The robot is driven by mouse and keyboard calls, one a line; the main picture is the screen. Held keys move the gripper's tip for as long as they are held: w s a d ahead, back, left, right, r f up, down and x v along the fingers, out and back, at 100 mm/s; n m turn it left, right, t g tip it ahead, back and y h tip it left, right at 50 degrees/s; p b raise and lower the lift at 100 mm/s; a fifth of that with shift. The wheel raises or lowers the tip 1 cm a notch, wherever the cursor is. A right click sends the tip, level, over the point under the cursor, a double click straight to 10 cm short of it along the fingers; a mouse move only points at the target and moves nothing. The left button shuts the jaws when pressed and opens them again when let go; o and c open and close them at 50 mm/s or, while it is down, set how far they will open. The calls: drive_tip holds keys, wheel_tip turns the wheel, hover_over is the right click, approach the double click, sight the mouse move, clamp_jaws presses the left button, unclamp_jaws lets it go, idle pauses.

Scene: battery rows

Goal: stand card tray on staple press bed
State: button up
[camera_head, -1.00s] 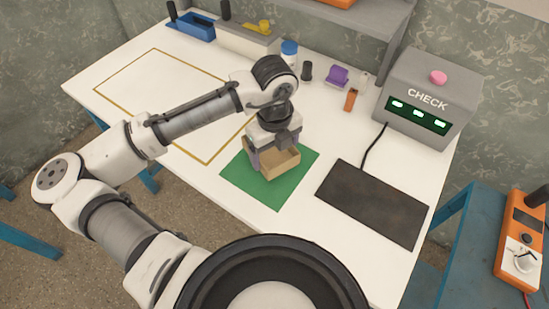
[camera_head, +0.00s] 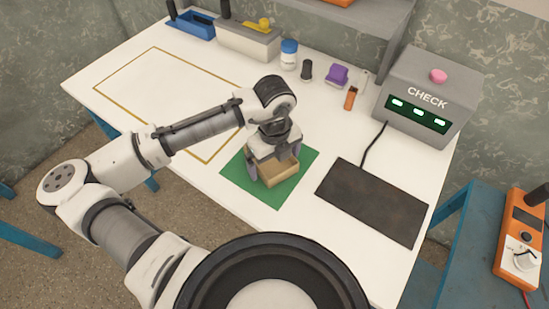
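A small tan box-like tray (camera_head: 280,176), which I take to be the card tray, is at the middle of the green mat (camera_head: 239,178). My gripper (camera_head: 273,168) points down over the tray, with a finger at its left side and one at its right. The fingers look wide around it, but I cannot tell whether they touch its walls. My wrist hides the tray's far part. Nothing is labelled as the staple press bed; the green mat and the dark flat plate (camera_head: 374,202) are the flat pads on the table.
A grey CHECK box (camera_head: 428,97) with lit green windows stands at the right, cabled to the dark plate. The yellow-outlined area (camera_head: 150,90) at left is empty.

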sight(274, 167)
drive_tip(key=shift+r, duration=0.1)
wheel_tip(274, 167, up, 12)
idle(0.5)
